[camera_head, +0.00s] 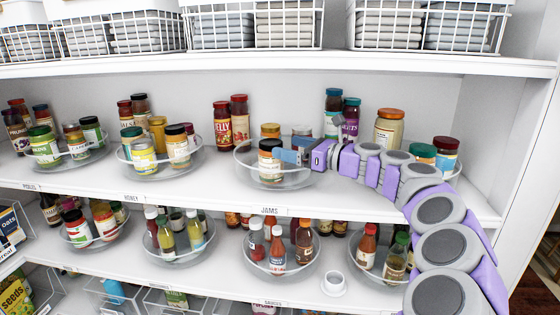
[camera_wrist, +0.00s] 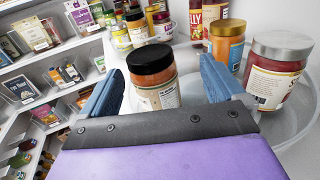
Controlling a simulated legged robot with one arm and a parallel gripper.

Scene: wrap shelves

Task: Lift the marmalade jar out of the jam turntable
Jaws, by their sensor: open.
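The jam turntable (camera_head: 245,172) is a clear round tray on the middle shelf, above a JAMS label. A jar with a black lid and orange-brown contents (camera_wrist: 155,82) stands upright at its front; it also shows in the head view (camera_head: 269,165). The labels are too small to tell which is marmalade. My gripper (camera_wrist: 162,68) is open, its blue fingers on either side of the black-lidded jar. Contact is not clear. The head view shows my gripper (camera_head: 288,154) from the side.
Other turntables with jars stand left (camera_head: 128,158) and right on the same shelf. Two red-lidded jars (camera_head: 230,118) stand behind the jam turntable. The shelf above with wire baskets (camera_head: 255,25) limits height. Bottles fill turntables on the shelf below (camera_head: 250,262).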

